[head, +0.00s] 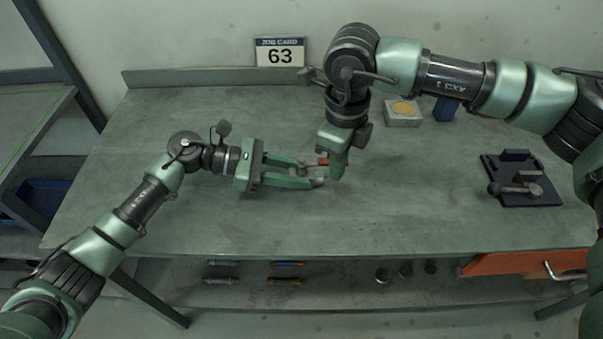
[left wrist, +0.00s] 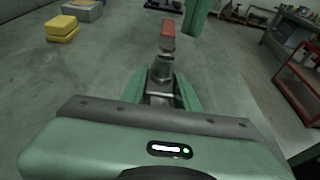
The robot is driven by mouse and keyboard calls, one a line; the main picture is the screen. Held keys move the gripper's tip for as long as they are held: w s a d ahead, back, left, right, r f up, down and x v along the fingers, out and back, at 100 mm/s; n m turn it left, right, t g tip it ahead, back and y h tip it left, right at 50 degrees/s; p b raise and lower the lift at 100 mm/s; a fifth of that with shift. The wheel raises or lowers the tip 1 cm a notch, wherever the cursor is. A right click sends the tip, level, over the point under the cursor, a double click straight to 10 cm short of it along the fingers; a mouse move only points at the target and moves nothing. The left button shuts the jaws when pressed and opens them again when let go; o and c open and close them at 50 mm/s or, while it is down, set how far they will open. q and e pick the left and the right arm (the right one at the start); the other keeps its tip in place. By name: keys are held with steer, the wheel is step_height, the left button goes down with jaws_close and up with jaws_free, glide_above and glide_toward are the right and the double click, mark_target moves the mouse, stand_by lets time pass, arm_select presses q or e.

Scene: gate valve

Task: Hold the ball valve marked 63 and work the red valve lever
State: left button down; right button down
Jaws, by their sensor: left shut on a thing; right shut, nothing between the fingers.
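The ball valve is a small grey metal body (head: 317,182) with a red lever (head: 322,160). In the left wrist view, the valve body (left wrist: 161,70) sits between the fingers and the red lever (left wrist: 168,27) is beyond it. My left gripper (head: 308,174) is shut on the valve body over the bench. My right gripper (head: 337,174) points down, shut and empty, just right of the red lever. One right finger (left wrist: 195,16) shows beside the lever in the left wrist view; I cannot tell if they touch. No marking is readable on the valve.
A job card reading 63 (head: 280,52) stands at the bench's back edge. A grey box with a yellow disc (head: 403,112) and a blue block (head: 446,109) are at the back right. A dark fixture with grey parts (head: 519,180) lies at the right. The front bench surface (head: 400,225) is clear.

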step_height(320, 180, up, 5)
stand_by(0.6)
arm_select(q)
steer(key=c, duration=1)
jaws_free()
steer(key=shift+o, duration=0.2)
